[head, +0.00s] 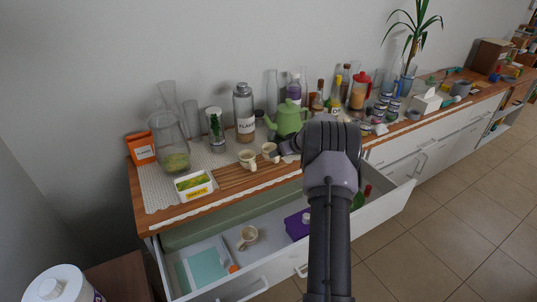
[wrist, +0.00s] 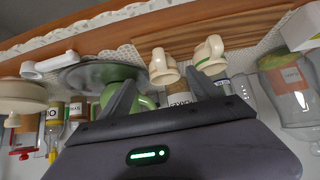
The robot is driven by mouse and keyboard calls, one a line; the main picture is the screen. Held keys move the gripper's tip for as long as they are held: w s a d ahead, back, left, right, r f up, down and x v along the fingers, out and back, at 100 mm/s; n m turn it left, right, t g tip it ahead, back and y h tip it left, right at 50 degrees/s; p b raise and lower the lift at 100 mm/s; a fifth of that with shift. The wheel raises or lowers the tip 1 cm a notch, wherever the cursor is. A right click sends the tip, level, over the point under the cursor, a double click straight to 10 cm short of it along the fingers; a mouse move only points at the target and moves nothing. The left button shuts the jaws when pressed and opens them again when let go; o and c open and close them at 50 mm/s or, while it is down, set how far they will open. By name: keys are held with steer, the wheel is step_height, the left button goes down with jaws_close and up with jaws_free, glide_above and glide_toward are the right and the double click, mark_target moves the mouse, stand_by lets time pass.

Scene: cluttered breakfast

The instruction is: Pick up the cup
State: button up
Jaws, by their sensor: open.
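Two cream cups stand side by side on the counter: a left cup (head: 248,160) and a right cup (head: 270,152) in the head view. In the wrist view, which looks turned over, one cup (wrist: 163,68) appears between my finger tips and the other cup (wrist: 210,56) lies just right of them. A third cup (head: 248,236) lies in the open drawer. My gripper (head: 284,151) is open and empty, just right of the right counter cup; in the wrist view its fingers (wrist: 160,84) point toward the cups. Contact cannot be told.
A green teapot (head: 288,120) stands close behind my gripper. A striped wooden board (head: 236,178) lies by the cups. A white sweets box (head: 194,186), a flakes bottle (head: 244,112) and glass jars crowd the left. The drawer (head: 262,273) stands open below.

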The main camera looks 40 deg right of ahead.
steer(key=x, duration=0.4)
steer(key=b+x, duration=0.1)
steer(key=x, duration=0.3)
steer(key=shift+w+a+f, duration=0.1)
steer(key=shift+a+f, duration=0.1)
steer(key=shift+f, duration=0.05)
steer(key=shift+r, duration=0.1)
jaws_close()
